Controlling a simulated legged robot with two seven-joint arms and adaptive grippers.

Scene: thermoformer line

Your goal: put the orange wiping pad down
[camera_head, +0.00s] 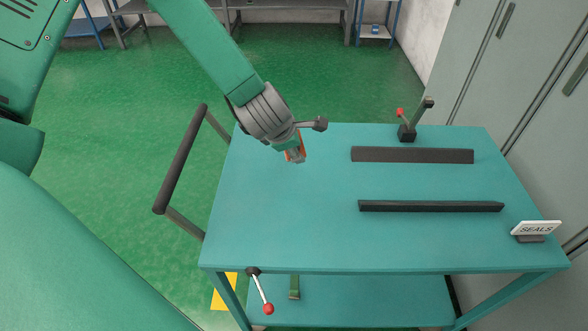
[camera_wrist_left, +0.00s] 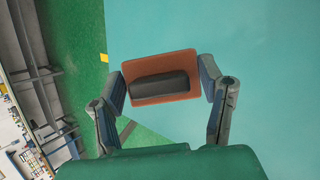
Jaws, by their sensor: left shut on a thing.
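The orange wiping pad (camera_wrist_left: 184,64) has a dark block-shaped grip (camera_wrist_left: 159,87) on its face and is seen between my left gripper's fingers in the left wrist view. My left gripper (camera_wrist_left: 163,90) is shut on the pad. In the head view my left gripper (camera_head: 296,156) is over the left back part of the teal cart top (camera_head: 290,220), and only a sliver of the orange pad shows there. I cannot tell whether the pad touches the cart top. My right gripper is not in view.
Two dark bars (camera_head: 412,155) (camera_head: 430,206) lie on the cart's right half. A red-knobbed clamp (camera_head: 406,131) stands at the back edge, a SEALS sign (camera_head: 535,229) at the right front. A dark push handle (camera_head: 181,160) is left. The cart's left front is clear.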

